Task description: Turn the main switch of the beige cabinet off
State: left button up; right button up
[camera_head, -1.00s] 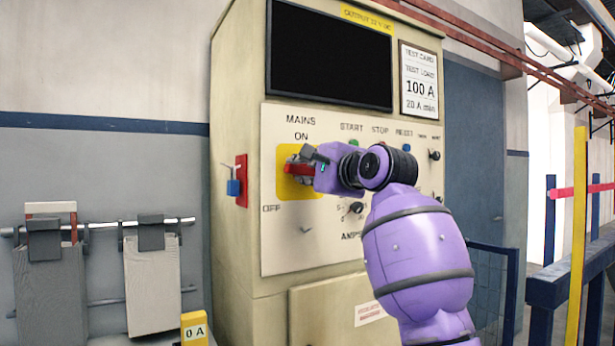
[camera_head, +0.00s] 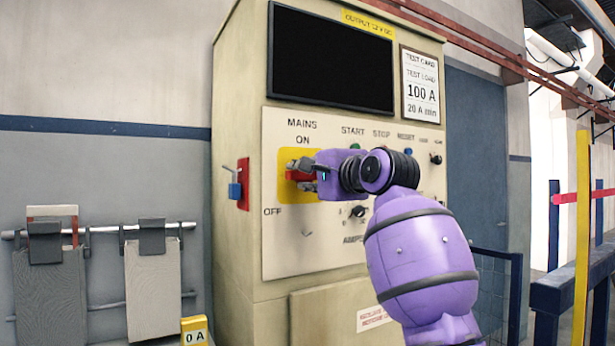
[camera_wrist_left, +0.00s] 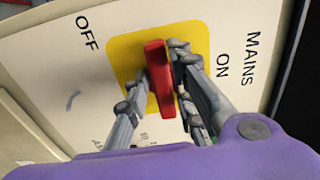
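The beige cabinet (camera_head: 246,120) stands in the middle of the head view. Its main switch has a red handle (camera_head: 296,175) on a yellow plate (camera_head: 285,188), with ON above and OFF at the lower left. The handle lies roughly level across the plate. My left gripper (camera_head: 302,175) reaches it from the right, one finger above and one below. In the left wrist view the red handle (camera_wrist_left: 158,75) sits between both fingers (camera_wrist_left: 160,82), which appear closed against its sides. The gripper hides part of the switch. My right gripper is not in view.
A blue padlock (camera_head: 234,191) hangs on a red bracket on the cabinet's left side. Several knobs and buttons sit right of the switch, partly behind my arm. Grey boards hang on a wall rail (camera_head: 105,229) at left. A yellow "0 A" block (camera_head: 194,331) stands below.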

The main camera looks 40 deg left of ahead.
pick_arm(q)
jog(key=shift+o, duration=0.9)
jog(key=v, duration=1.2)
